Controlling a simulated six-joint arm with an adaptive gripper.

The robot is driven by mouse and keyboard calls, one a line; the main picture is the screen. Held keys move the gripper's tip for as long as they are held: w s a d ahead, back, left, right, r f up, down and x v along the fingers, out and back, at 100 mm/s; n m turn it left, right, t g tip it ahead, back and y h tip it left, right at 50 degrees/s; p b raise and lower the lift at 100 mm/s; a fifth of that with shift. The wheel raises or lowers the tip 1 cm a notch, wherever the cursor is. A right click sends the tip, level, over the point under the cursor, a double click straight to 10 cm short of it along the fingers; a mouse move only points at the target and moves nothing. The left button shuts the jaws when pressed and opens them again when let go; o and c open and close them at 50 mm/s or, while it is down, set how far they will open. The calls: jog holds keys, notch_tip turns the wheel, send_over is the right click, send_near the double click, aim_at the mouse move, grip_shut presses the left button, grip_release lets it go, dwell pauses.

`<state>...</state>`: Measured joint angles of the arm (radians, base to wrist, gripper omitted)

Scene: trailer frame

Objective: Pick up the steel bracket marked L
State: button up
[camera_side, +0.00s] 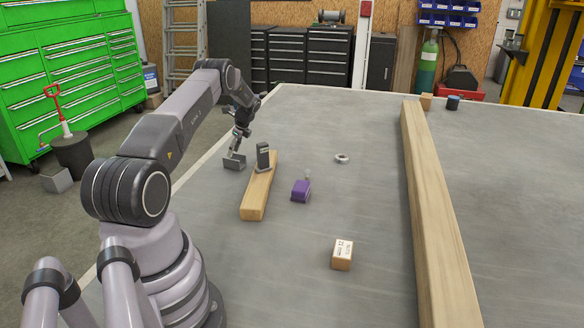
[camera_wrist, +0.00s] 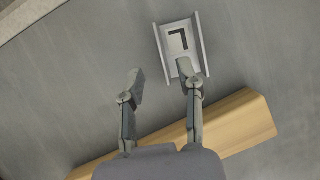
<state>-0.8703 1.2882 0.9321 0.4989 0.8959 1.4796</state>
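The steel bracket marked L (camera_wrist: 178,40) is a grey channel shape with raised side walls and a black L on its pale inner face. It lies on the grey table at the top of the wrist view. In the side view it appears as a small grey piece (camera_side: 234,163) just left of the short wooden beam. My gripper (camera_wrist: 161,74) is open, with nothing between its fingers. Its right fingertip overlaps the bracket's near end in the wrist view, and its left fingertip is over bare table. In the side view my gripper (camera_side: 238,142) is right above the bracket; contact is unclear.
A short wooden beam (camera_side: 256,197) lies close by, with a dark upright metal piece (camera_side: 263,157) at it. A purple block (camera_side: 301,190), a metal ring (camera_side: 342,158) and a labelled wooden block (camera_side: 342,256) stand to the right. A long timber (camera_side: 433,210) crosses the table.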

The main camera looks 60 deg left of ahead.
aim_at(235, 161)
jog(key=x, duration=0.5)
jog(key=shift+a, duration=0.1)
grip_shut()
